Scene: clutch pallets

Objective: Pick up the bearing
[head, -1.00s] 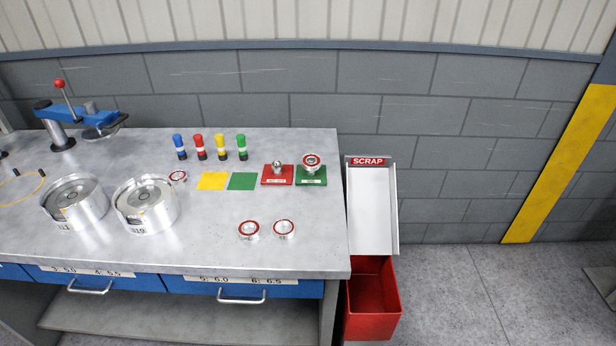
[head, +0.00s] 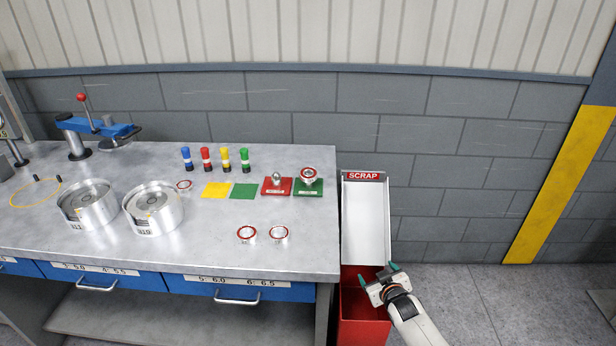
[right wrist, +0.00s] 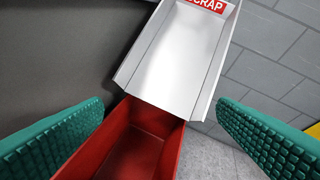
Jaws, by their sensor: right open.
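Two stand side by side near the front right, a left one (head: 246,234) and a right one (head: 278,233). One sits on the green stand (head: 308,187), a bearing (head: 309,174) raised above the bench. I cannot tell which bearing the task means. My right gripper (head: 381,276) is open and empty, above the red scrap bin and right of the bench. Its green fingers are spread wide in the right wrist view (right wrist: 160,125). My left gripper is not in view.
The white scrap chute (head: 365,220) and red bin (head: 362,325) stand against the bench's right end. Two silver housings (head: 154,208), a red stand (head: 277,186), coloured markers (head: 226,158) and a blue press (head: 98,128) occupy the bench. Its front right corner is bare.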

